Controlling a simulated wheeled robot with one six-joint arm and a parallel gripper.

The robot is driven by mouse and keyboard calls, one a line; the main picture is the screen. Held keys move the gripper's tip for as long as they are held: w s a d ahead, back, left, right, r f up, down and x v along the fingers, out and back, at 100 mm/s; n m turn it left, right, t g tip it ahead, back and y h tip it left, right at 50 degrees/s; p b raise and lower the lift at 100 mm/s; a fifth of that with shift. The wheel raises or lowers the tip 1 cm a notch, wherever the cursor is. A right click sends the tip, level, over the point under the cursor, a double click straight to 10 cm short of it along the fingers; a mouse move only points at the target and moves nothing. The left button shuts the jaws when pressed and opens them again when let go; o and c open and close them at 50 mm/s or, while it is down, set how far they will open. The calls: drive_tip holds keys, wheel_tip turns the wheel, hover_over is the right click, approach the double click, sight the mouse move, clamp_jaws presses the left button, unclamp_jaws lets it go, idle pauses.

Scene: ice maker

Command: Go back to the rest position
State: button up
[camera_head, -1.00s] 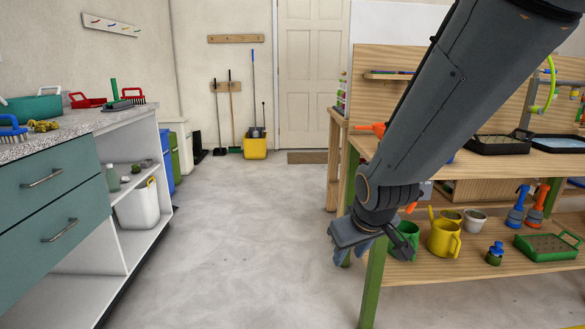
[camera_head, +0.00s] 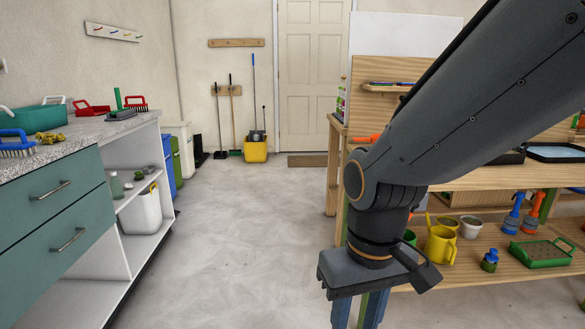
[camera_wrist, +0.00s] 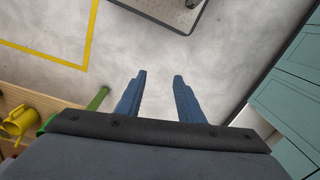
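My gripper (camera_head: 361,312) hangs from my arm at the lower middle right of the head view, pointing down beside the wooden workbench. Its lower finger ends run out of that picture. In the wrist view my gripper (camera_wrist: 158,80) shows two blue fingers spread apart, with only bare grey floor between them. It is open and empty. My wrist and forearm hide part of the workbench, including one of its green legs and most of a green cup.
The workbench (camera_head: 470,270) on the right holds a yellow watering can (camera_head: 440,245), spray bottles and a green tray (camera_head: 541,253). A counter with teal drawers (camera_head: 60,215) stands left. The floor (camera_head: 225,230) between is clear up to a yellow bucket (camera_head: 256,151).

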drive_tip(key=s+d+r+m+p, duration=0.1)
drive_tip(key=d+r+m+p, duration=0.2)
drive_tip(key=d+r+p, duration=0.6)
wheel_tip(320, 180, up, 2)
drive_tip(key=p, duration=0.7)
drive_tip(key=shift+d+r, duration=0.15)
drive_tip(key=shift+d, duration=0.15)
